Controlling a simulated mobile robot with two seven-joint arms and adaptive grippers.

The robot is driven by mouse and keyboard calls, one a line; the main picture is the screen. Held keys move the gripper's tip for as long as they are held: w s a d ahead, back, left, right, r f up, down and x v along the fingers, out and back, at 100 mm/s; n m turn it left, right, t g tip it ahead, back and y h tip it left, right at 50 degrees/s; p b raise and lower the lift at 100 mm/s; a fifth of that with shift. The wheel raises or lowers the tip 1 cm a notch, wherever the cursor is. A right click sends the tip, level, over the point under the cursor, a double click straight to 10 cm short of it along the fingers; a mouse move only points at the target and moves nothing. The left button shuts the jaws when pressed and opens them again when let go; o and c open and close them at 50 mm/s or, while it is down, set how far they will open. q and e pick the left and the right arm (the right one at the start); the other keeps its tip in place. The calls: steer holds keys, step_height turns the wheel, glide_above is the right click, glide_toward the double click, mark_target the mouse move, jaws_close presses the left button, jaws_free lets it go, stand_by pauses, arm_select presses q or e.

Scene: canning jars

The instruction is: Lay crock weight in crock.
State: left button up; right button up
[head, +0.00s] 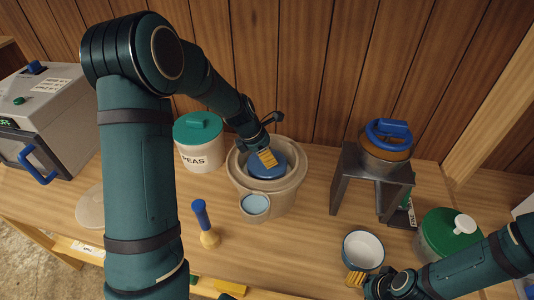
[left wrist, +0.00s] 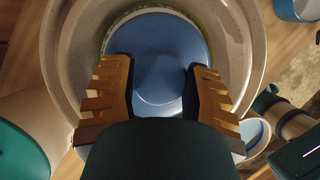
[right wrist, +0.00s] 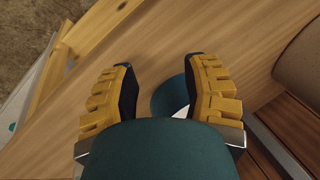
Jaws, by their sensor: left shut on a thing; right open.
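The crock (head: 285,195) is a beige round pot with a wide rim, standing at the back middle of the table. The crock weight (head: 266,172) is a blue disc with a raised middle, inside the crock's mouth. My left gripper (head: 267,160) reaches down into the crock and is shut on the weight. In the left wrist view the fingers (left wrist: 160,78) stand either side of the raised middle of the weight (left wrist: 150,35), with the crock's rim (left wrist: 62,60) around it. Whether the weight rests on anything is hidden. My right gripper (right wrist: 160,85) is open and empty over the table's front right.
A white PEAS canister (head: 200,150) with a green lid stands left of the crock. A small cup (head: 255,206) and a blue-handled tool (head: 204,225) are in front. A dark stand (head: 372,178) holds a blue-topped jar (head: 387,145). A bowl (head: 363,250) stands near my right gripper.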

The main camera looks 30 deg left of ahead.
arm_select(q)
steer(key=shift+f, duration=0.35)
arm_select(e)
steer(key=shift+f, duration=0.15)
stand_by(0.4)
arm_select(q)
steer(key=o, duration=1.3)
steer(key=v, duration=1.2)
steer(key=shift+r, duration=0.1)
steer(key=shift+d, duration=0.15)
arm_select(e)
steer(key=shift+s+d, duration=0.1)
steer(key=shift+s, duration=0.05)
